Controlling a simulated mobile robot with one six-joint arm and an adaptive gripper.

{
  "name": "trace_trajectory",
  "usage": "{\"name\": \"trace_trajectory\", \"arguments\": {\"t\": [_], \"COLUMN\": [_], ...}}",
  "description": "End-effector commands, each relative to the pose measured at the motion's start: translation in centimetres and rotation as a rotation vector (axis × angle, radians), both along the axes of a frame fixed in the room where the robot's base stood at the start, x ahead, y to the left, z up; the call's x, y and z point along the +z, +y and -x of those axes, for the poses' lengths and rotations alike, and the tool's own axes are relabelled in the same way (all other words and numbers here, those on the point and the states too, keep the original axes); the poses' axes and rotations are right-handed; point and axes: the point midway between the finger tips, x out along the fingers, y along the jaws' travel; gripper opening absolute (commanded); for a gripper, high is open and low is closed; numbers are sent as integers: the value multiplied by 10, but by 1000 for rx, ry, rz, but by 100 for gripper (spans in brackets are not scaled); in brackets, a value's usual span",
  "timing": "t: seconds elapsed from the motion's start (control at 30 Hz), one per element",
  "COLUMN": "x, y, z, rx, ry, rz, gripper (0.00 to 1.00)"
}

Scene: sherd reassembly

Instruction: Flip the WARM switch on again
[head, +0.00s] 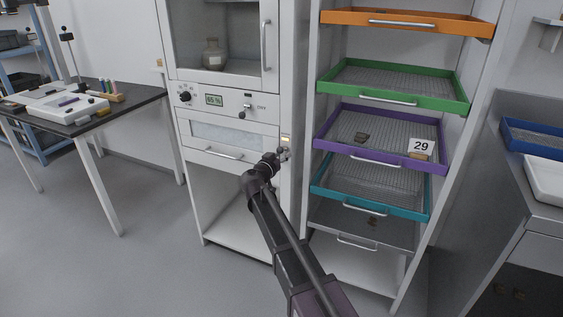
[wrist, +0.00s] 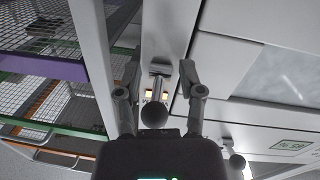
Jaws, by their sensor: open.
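A small switch plate with a pale lit patch (head: 286,138) sits on the narrow white post right of the cabinet, beside my gripper (head: 281,154). In the wrist view a metal switch lever with a dark ball end (wrist: 154,115) points toward me, with amber-lit patches behind it. My gripper (wrist: 160,95) is open, one finger on each side of the lever, with gaps between. No WARM lettering is readable, and the lever's on or off position cannot be told.
The white cabinet has a green display (head: 214,99), a knob (head: 185,96) and another ball-ended lever (head: 242,115). A rack with coloured trays stands close on the right, including a purple tray (head: 445,165) with a "29" card (head: 421,147).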

Motion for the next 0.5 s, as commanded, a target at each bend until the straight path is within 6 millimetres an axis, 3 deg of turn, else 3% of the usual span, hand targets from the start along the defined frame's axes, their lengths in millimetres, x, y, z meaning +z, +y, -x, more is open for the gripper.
{"name": "trace_trajectory", "arguments": {"t": [0.1,0.5], "x": [-6,-1], "y": [0,23], "z": [-1,55], "rx": [0,2], "ry": [-43,-39], "rz": [15,12], "gripper": [50,50]}}
